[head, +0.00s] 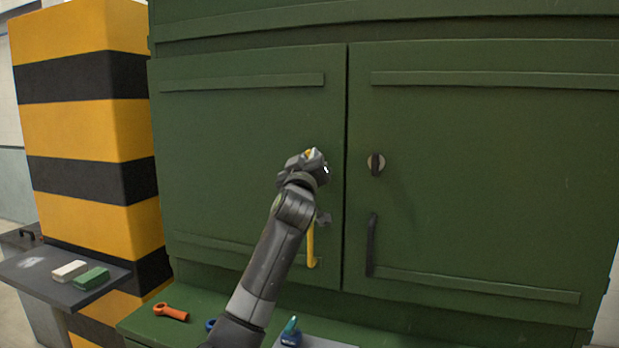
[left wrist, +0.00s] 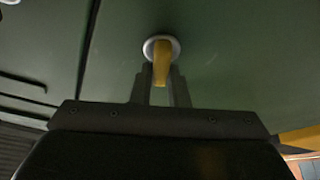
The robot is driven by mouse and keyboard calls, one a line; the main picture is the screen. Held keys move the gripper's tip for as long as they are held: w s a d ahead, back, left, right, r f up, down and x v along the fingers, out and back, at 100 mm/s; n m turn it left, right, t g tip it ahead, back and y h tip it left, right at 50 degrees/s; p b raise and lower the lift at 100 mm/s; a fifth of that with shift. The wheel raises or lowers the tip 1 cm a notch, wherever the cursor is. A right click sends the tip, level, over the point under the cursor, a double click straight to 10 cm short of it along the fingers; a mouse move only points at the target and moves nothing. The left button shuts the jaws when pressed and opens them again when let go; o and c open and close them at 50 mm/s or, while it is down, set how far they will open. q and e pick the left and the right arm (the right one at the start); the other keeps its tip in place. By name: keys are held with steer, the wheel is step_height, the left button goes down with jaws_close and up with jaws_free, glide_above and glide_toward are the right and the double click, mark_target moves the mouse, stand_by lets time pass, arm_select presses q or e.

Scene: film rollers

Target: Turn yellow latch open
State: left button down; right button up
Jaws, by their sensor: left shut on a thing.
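The yellow latch (left wrist: 161,62) is on the left green cabinet door (head: 240,130), near the seam between the two doors. In the left wrist view its yellow lever comes out of a round silver base and lies between my two fingers. In the head view only a small bit of yellow latch (head: 309,153) shows, the rest hidden by my gripper. My left gripper (head: 315,157) is shut on the latch; it also shows in the left wrist view (left wrist: 160,88). My right gripper is in neither view.
A yellow handle (head: 311,248) hangs below the latch. The right door has a dark latch (head: 376,163) and a black handle (head: 371,245). An orange tool (head: 171,312) and a blue-green item (head: 291,333) lie on the ledge below. A striped pillar (head: 85,120) stands left.

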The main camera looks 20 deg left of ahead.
arm_select(q)
steer(key=shift+a+f+n+g+y+b, duration=0.1)
steer(key=shift+n+g+y+b, duration=0.55)
steer(key=shift+n, duration=1.6)
steer(key=shift+a+f+n+g+y+b, duration=0.15)
steer(key=shift+n+g+y, duration=0.5)
steer(key=shift+n, duration=1.55)
steer(key=shift+d+f+n+g+y+b, duration=0.1)
steer(key=shift+n+g+y+b, duration=0.6)
steer(key=shift+n, duration=1.55)
steer(key=shift+g+h, duration=0.3)
steer(key=shift+h, duration=0.1)
steer(key=c, duration=1.4)
jaws_free()
